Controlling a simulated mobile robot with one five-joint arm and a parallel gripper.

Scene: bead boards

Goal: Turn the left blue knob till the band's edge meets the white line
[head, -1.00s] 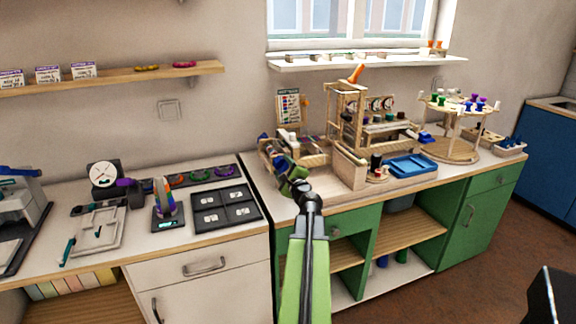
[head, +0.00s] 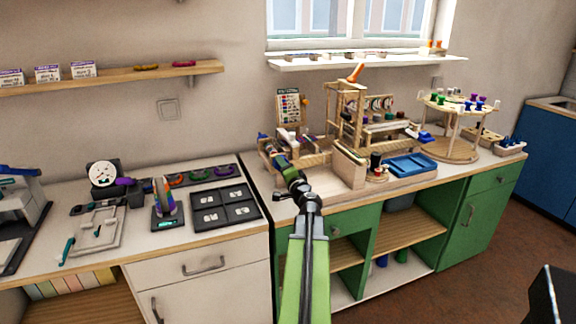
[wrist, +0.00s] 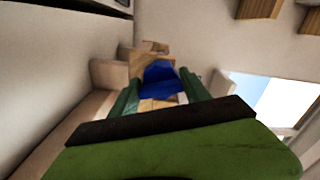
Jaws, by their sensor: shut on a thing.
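A wooden bead loom (head: 345,165) stands on the counter. Blue shows at its left end in the head view (head: 262,136), close to my gripper (head: 279,161); the gripper covers part of that end. In the wrist view a blue knob (wrist: 159,72) sits between the two green fingers of my gripper (wrist: 158,83), which is shut on it. A second blue knob (head: 426,137) shows at the loom's right. The band's edge and the white line cannot be made out.
A black sorting tray (head: 225,207) is on the left counter. A round bead rack (head: 451,151) stands far right.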

